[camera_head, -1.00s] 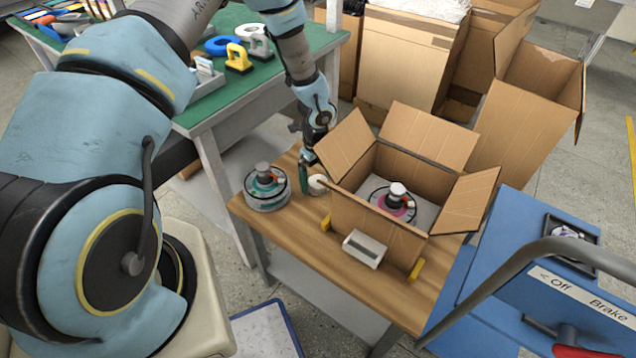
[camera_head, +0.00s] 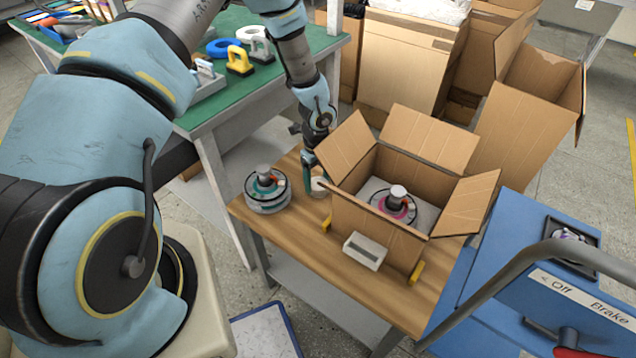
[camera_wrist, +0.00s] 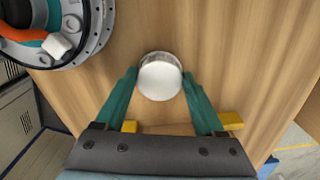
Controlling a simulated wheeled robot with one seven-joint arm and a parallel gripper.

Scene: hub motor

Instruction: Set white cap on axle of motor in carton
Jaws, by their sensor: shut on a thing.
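The white cap (camera_wrist: 160,80) is a short round piece between the two green fingers of my gripper (camera_wrist: 160,78) in the wrist view. My gripper is shut on it, one finger on each side. In the head view the cap (camera_head: 318,186) is at the wooden table top, left of the carton; whether it touches the table is unclear. The open carton (camera_head: 375,226) stands on the table with its flaps spread. Inside it the motor (camera_head: 393,208) lies flat, with a magenta ring and an upright axle whose top looks white.
A second motor (camera_head: 266,190) with a teal ring sits left of the cap; it also shows in the wrist view (camera_wrist: 88,30). A grey-white block (camera_head: 364,251) is at the carton's front. Yellow pieces (camera_head: 416,272) flank the carton. A blue machine (camera_head: 540,270) stands right.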

